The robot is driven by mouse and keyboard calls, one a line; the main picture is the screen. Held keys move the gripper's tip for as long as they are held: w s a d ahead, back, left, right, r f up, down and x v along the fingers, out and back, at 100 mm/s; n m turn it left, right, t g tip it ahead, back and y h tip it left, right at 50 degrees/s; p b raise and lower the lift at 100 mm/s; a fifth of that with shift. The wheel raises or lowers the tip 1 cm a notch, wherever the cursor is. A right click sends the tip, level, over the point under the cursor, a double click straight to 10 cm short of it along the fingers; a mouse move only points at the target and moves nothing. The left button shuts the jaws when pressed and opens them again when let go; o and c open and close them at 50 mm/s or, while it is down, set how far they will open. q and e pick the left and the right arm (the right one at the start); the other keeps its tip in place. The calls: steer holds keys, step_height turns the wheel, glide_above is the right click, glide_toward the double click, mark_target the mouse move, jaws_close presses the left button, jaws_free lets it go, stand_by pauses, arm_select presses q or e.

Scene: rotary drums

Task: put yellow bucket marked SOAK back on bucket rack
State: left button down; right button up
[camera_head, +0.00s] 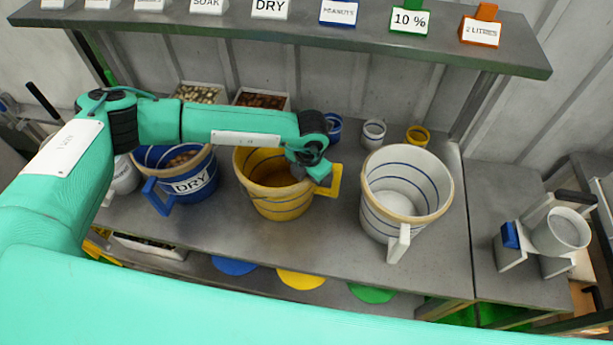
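A yellow bucket (270,205) with thin blue bands and a tan rim stands upright on the grey bench (330,240), between a blue bucket and a white one. No SOAK mark shows on its visible side. Its yellow handle (334,183) points right. My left arm reaches over the bucket from the left, and my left gripper (314,170) is at the handle's top by the rim. The wrist hides the fingers, so I cannot tell whether they grip. My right gripper is not in view. Which surface is the bucket rack is unclear.
The blue DRY bucket (176,178) is left, the white bucket (402,195) right. A shelf (300,32) with label cards, including SOAK (208,6), overhangs the back. Small cups (373,132) stand behind. Coloured discs (301,279) lie below. A white stand (545,240) is far right.

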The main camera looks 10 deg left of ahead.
arm_select(q)
steer(key=shift+f, duration=0.4)
steer(key=shift+f, duration=0.15)
steer(key=c, duration=1.7)
jaws_free()
